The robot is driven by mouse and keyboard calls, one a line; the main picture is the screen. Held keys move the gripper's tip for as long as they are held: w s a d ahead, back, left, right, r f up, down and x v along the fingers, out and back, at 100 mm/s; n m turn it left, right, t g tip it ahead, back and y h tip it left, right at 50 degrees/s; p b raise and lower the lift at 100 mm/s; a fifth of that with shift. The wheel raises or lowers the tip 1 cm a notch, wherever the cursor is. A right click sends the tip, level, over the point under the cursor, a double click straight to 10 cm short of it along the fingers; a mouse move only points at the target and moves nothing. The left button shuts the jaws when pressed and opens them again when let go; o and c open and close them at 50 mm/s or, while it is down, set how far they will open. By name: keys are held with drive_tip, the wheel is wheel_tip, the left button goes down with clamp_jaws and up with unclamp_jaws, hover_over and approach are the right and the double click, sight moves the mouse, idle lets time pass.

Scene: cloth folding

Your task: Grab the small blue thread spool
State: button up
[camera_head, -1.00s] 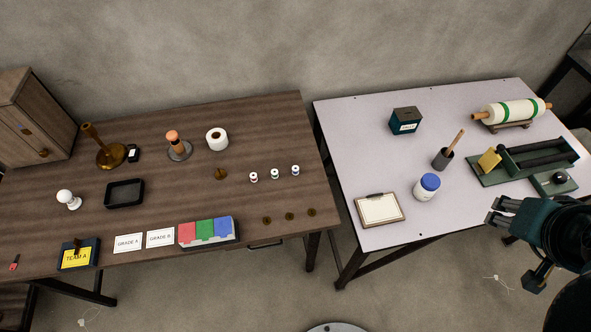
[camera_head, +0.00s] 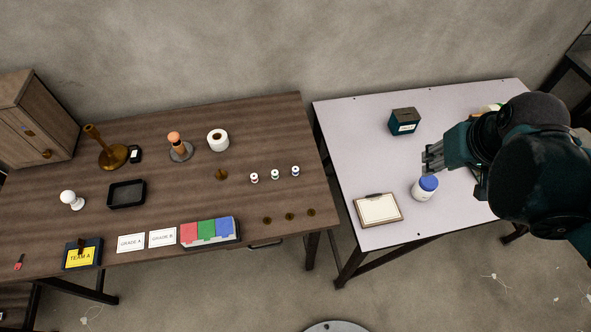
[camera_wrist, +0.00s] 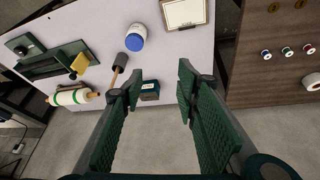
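Three small white spools stand in a row on the brown table, right side. The right one, with blue marking, is the small blue thread spool (camera_head: 295,171); it also shows at the right of the wrist view (camera_wrist: 265,54). A greenish-marked spool (camera_head: 275,174) and a reddish-marked spool (camera_head: 254,177) stand to its left. My gripper (camera_head: 432,159) is over the white table, well to the right of the spools. In the wrist view my gripper (camera_wrist: 158,88) is open, its green fingers wide apart with nothing between them.
The white table holds a blue-lidded jar (camera_head: 425,188), a clipboard (camera_head: 379,209) and a dark teal box (camera_head: 405,121). A white roll (camera_head: 218,140) and a red-green-blue tray (camera_head: 208,231) are on the brown table. A gap separates the tables.

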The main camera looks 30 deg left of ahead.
drive_tip(key=w+a+f+n+g, duration=0.1)
drive_tip(key=w+a+f+n, duration=0.15)
drive_tip(key=a, duration=0.65)
drive_tip(key=n+g+p, duration=0.3)
drive_tip(key=n, duration=0.5)
hover_over(297, 171)
drive_tip(key=shift+m, duration=0.25)
wheel_tip(297, 171, down, 15)
drive_tip(key=shift+r, duration=0.15)
drive_tip(key=shift+d, duration=0.1)
drive_tip(key=shift+f+b, duration=0.3)
drive_tip(key=shift+f, duration=1)
